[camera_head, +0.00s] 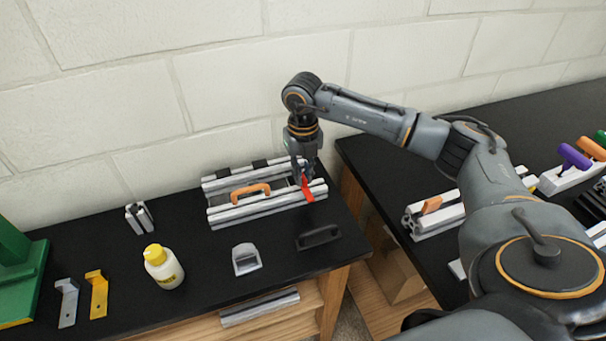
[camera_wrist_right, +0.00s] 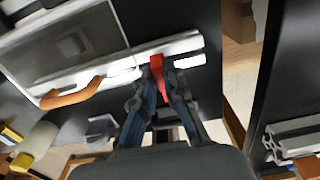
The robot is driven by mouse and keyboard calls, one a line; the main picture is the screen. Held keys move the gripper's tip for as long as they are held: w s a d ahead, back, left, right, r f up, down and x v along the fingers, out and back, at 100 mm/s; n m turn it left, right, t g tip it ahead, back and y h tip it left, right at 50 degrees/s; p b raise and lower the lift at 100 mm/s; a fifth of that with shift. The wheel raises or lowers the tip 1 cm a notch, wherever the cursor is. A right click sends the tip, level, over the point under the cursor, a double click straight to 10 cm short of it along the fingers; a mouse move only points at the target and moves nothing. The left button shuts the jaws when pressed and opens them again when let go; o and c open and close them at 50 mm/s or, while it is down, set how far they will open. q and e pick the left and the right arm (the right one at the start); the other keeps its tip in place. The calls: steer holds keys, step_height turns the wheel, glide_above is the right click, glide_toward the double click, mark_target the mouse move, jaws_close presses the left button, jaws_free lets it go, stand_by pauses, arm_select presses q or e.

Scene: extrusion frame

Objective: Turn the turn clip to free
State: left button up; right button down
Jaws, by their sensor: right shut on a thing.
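The red turn clip (camera_head: 307,189) sits at the right end of the aluminium extrusion frame (camera_head: 240,212) on the left black table. It also shows in the right wrist view (camera_wrist_right: 157,66), where it lies between the fingertips. My right gripper (camera_head: 300,176) reaches down from above and is shut on the clip; in the wrist view its fingers (camera_wrist_right: 157,85) close on both sides of it. Part of the clip is hidden by the fingers. My left gripper is not in view.
An orange handle (camera_head: 250,192) is on the frame, left of my right gripper. A black handle (camera_head: 318,237), a grey bracket (camera_head: 246,259) and a yellow-capped bottle (camera_head: 163,267) stand in front. A gap separates this table from the right one. A wall is behind.

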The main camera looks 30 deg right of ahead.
steer(key=shift+r, duration=0.15)
steer(key=c, duration=1.4)
jaws_free()
step_height(320, 180, up, 12)
